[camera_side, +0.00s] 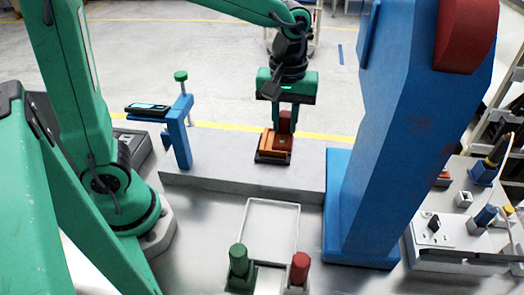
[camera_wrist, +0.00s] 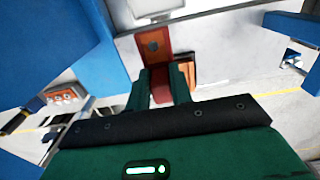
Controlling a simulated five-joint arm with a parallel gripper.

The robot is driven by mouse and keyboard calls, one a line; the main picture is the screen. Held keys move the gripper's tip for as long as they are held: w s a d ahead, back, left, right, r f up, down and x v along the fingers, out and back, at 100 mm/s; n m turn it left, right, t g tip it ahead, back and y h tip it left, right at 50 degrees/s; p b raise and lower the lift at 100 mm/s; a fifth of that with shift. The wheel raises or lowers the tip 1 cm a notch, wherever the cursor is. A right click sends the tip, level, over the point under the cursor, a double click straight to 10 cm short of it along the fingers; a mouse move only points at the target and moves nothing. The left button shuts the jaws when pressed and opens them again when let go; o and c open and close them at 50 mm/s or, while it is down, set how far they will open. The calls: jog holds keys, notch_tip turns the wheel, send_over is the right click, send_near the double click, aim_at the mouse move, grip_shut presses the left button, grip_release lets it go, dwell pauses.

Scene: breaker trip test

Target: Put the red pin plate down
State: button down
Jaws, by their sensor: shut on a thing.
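My gripper (camera_side: 284,127) points down over the grey raised slab and is shut on the red pin plate (camera_side: 285,121). The plate's red upright part sits between the fingers. Below and touching it in the picture is an orange-brown block (camera_side: 271,146) with a dark base on the slab; I cannot tell whether the plate rests on it. The orange-brown block (camera_wrist: 185,68) shows partly behind the right finger. The plate's underside is hidden.
The grey slab (camera_side: 220,172) is bare left of the block. A large blue column (camera_side: 375,150) stands close on the right. A blue post with a green knob (camera_side: 180,130) stands left. An empty white tray (camera_side: 270,232) lies in front, beside green (camera_side: 239,265) and red (camera_side: 299,270) knobs.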

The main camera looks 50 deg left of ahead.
jog(key=shift+d, duration=0.1)
dwell(0.4)
jog(key=s+d+f, duration=0.7)
jog(key=s+f, duration=0.1)
send_over(270, 228)
jog(key=shift+f, duration=3)
jog(key=shift+f, duration=2.1)
jog(key=shift+f, duration=0.15)
jog(key=c, duration=1.3)
grip_release()
jog(key=shift+o, duration=0.2)
